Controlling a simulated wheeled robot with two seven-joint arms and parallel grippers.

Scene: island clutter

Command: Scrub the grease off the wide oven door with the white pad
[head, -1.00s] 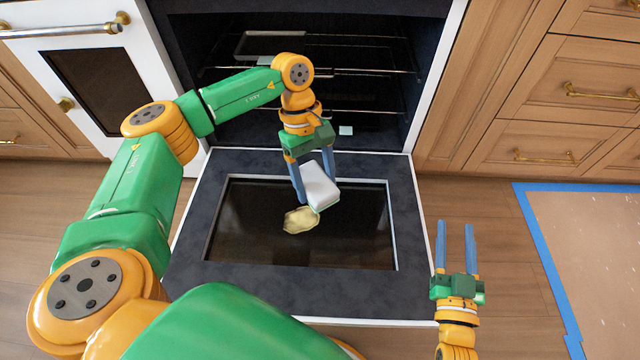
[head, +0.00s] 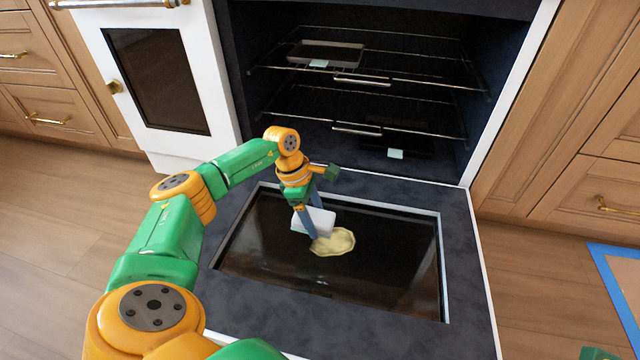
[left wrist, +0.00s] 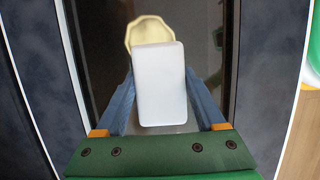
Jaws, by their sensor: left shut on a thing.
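The wide oven door (head: 270,306) lies folded down flat, with a dark glass panel in its frame. A pale yellow grease patch (head: 334,242) sits on the glass near its middle; it also shows in the left wrist view (left wrist: 149,30). My left gripper (head: 312,222) is shut on the white pad (head: 318,221), at the patch's upper left edge. In the left wrist view the pad (left wrist: 159,85) is between the two blue fingers and overlaps the near end of the patch. I cannot tell whether the pad touches the glass. Only a bit of my right arm shows at the bottom right.
The open oven cavity (head: 400,65) behind the door holds wire racks, a tray (head: 327,53) and small pale tags. A narrower white oven door (head: 158,80) stands shut at left. Wooden drawers (head: 600,150) flank the right. Blue tape (head: 612,285) edges a floor sheet.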

